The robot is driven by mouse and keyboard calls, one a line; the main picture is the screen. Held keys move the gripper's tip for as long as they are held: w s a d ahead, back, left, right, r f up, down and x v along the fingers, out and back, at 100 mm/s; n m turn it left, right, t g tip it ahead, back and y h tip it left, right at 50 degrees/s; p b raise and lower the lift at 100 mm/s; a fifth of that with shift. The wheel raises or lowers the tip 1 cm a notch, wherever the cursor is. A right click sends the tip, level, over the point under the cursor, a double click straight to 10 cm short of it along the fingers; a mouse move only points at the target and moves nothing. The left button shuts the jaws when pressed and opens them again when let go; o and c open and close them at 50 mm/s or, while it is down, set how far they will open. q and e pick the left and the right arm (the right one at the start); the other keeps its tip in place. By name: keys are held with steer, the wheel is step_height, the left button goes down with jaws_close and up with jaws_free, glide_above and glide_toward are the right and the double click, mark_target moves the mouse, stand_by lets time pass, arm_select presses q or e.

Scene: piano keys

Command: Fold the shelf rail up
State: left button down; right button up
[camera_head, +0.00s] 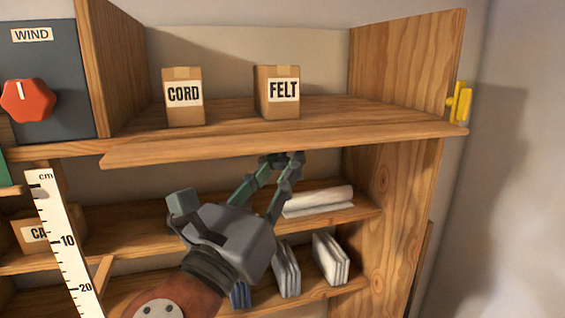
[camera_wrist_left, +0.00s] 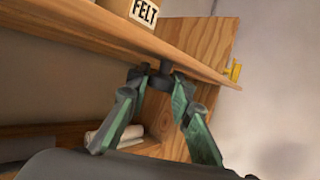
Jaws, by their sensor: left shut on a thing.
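The shelf rail (camera_head: 200,150) is a long wooden strip along the front of the top shelf. It lies low, about level with the shelf floor, and does not stand up in front of the boxes. Its underside shows in the left wrist view (camera_wrist_left: 110,30). My left gripper (camera_head: 282,158) reaches up from below, and its fingertips are shut at the rail's underside, right of the middle. In the left wrist view the fingertips (camera_wrist_left: 160,77) meet around a small dark piece under the rail; its exact shape is hidden. My right gripper is not in view.
A CORD box (camera_head: 184,112) and a FELT box (camera_head: 279,108) stand on the top shelf behind the rail. A yellow latch (camera_head: 460,103) is on the right side panel. A white roll (camera_head: 318,200) lies on the shelf below. A centimetre ruler (camera_head: 62,240) stands at left.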

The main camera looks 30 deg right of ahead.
mark_target(282, 150)
arm_select(q)
steer(key=r+n+y+p, duration=0.1)
steer(key=n+p, duration=0.1)
steer(key=s+r+n+y+p, duration=0.1)
steer(key=y+p, duration=0.1)
steer(key=shift+a+r+n+g+p, duration=0.2)
steer(key=shift+r+n+g+p, duration=0.1)
steer(key=shift+n+p, duration=0.1)
steer(key=shift+s+r+n+g+y+p, duration=0.15)
steer(key=shift+r+n+g+y+p, duration=0.2)
steer(key=shift+n+y, duration=0.3)
steer(key=shift+r+n+g+y, duration=0.65)
steer(key=shift+n+g+y, duration=0.3)
steer(key=shift+g+y, duration=0.1)
steer(key=shift+w+d+r+n+g+y, duration=0.1)
steer(key=shift+w+r+n+g+y, duration=0.1)
steer(key=shift+r+n+g+y, duration=0.85)
steer(key=shift+w+d+r+n+g+y, duration=0.1)
steer(key=shift+w+r+n+g+y, duration=0.15)
steer(key=shift+g, duration=0.45)
steer(key=shift+w+r+n+g+y, duration=0.15)
steer(key=shift+w+n+g, duration=0.2)
steer(key=shift+g, duration=0.3)
steer(key=shift+w+d+r+n+g+y, duration=0.1)
steer(key=shift+w+r+n+g+y, duration=0.2)
steer(key=shift+g, duration=0.4)
steer(key=shift+s+f, duration=0.1)
steer(key=shift+s, duration=0.05)
